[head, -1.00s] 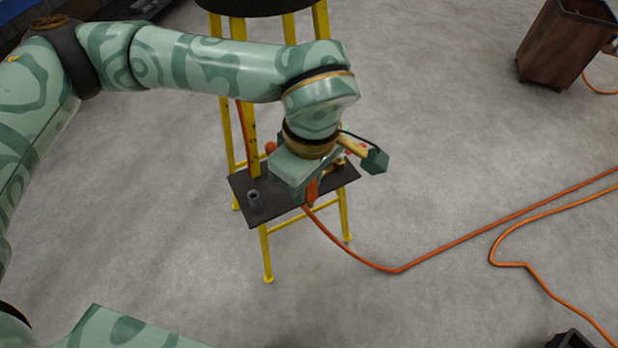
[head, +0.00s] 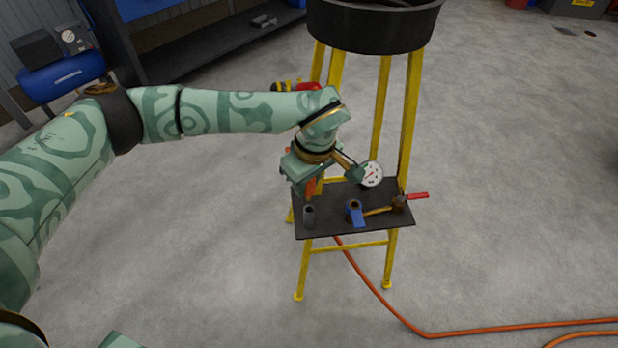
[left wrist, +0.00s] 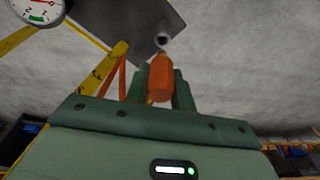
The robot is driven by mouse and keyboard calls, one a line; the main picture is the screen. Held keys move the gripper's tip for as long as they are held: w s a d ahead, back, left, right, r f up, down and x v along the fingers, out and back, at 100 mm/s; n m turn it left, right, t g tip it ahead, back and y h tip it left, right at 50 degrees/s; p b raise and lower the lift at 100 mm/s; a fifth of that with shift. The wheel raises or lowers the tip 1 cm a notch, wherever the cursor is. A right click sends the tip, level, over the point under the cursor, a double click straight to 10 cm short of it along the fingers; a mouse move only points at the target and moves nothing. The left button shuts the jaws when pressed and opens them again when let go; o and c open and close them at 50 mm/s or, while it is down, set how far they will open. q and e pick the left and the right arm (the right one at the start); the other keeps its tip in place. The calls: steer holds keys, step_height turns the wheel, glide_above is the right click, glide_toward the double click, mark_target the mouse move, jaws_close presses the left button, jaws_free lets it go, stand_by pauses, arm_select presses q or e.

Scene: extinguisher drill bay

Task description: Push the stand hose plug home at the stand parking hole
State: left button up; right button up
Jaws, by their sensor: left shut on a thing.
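The stand hose plug, an orange body (left wrist: 160,80), shows between the fingers of my left gripper (left wrist: 158,92) in the left wrist view. In the head view the left gripper (head: 309,186) is shut on the plug, an orange strip below it. The parking hole appears to be the open top of a short grey tube (head: 309,217) on the left of the black stand shelf (head: 340,228). The plug is close above the tube; the tube (left wrist: 163,40) shows just beyond the plug's tip in the wrist view. I cannot tell whether they touch. My right gripper is out of view.
The stand has yellow legs (head: 408,130) and a black tub (head: 375,35) on top. A white-faced gauge (head: 372,175), a blue fitting (head: 355,215) and a red-handled valve (head: 417,196) are right of the gripper. An orange hose (head: 375,290) runs across the floor.

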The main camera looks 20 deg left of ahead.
arm_select(q)
steer(key=shift+f+b, duration=0.45)
steer(key=shift+f, duration=0.45)
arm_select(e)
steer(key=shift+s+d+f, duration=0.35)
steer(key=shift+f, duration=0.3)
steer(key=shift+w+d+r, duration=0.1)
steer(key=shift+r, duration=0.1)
arm_select(q)
steer(key=shift+f, duration=0.15)
steer(key=shift+p, duration=0.5)
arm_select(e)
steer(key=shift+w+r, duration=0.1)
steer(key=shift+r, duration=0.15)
arm_select(q)
steer(key=shift+f, duration=0.1)
steer(key=shift+f, duration=0.1)
